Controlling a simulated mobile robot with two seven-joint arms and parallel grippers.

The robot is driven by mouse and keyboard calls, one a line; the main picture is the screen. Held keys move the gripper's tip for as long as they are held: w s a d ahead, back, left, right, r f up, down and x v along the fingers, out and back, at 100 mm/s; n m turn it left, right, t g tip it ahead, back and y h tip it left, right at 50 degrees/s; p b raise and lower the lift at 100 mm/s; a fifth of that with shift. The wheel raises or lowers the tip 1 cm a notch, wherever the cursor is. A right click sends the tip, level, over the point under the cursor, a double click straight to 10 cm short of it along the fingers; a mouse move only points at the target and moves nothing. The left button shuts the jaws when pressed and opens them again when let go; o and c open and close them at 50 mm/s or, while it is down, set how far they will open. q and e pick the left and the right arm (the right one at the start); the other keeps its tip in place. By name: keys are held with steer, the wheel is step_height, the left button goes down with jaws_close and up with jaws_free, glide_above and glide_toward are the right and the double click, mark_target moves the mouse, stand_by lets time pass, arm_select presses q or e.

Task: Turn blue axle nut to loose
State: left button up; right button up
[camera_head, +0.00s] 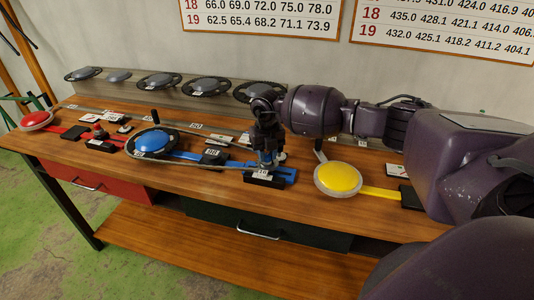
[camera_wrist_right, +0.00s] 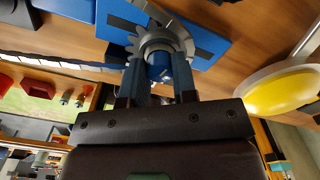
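My right gripper (camera_head: 266,158) points down over the right end of the blue stand (camera_head: 288,173). In the right wrist view the right gripper's two fingers (camera_wrist_right: 159,75) are close together, one on each side of the blue axle nut (camera_wrist_right: 158,70). They appear to touch it, leaving no clear gap. The nut sits in front of a grey toothed sprocket (camera_wrist_right: 163,44) by the blue stand. In the head view the gripper hides the nut. I cannot tell how far the nut is turned. My left gripper is not in view.
A blue domed disc (camera_head: 151,141) with a chain around it is left of my right gripper. A yellow domed disc (camera_head: 338,177) stands close on its right. A red disc (camera_head: 36,119) is far left. Several chainrings (camera_head: 205,84) line the wooden bench's (camera_head: 220,213) back.

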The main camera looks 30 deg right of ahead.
steer(key=shift+c, duration=0.6)
